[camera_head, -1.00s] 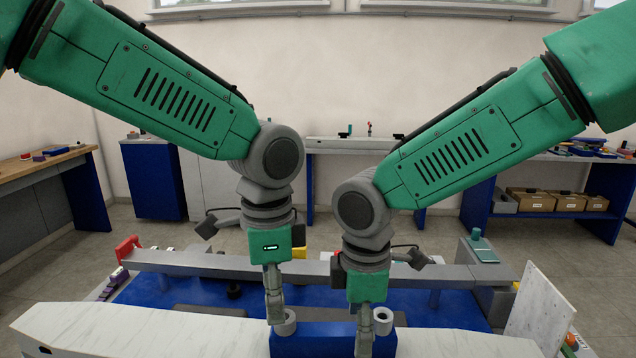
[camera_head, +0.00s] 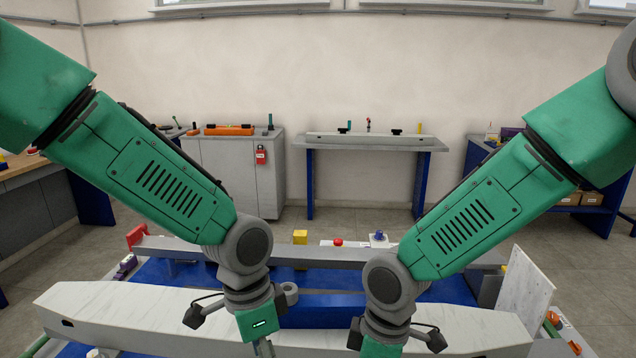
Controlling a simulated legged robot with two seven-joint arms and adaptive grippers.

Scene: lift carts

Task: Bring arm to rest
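My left arm comes in from the left, and its green wrist hangs low in front of the pale beam. My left gripper (camera_head: 264,348) shows only as a grey part at the bottom edge; its fingertips are cut off. My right arm comes in from the right, and its green wrist is at the bottom edge. The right gripper is below the picture. A blue block (camera_head: 325,311) with a grey ring (camera_head: 290,290) at its left end lies behind the wrists.
A long pale beam (camera_head: 110,308) spans the front of the blue cart, with a grey bar (camera_head: 330,256) behind it. A white panel (camera_head: 523,290) stands at the right. A red button (camera_head: 338,242) and yellow block (camera_head: 300,237) sit beyond. A bench (camera_head: 375,144) stands at the wall.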

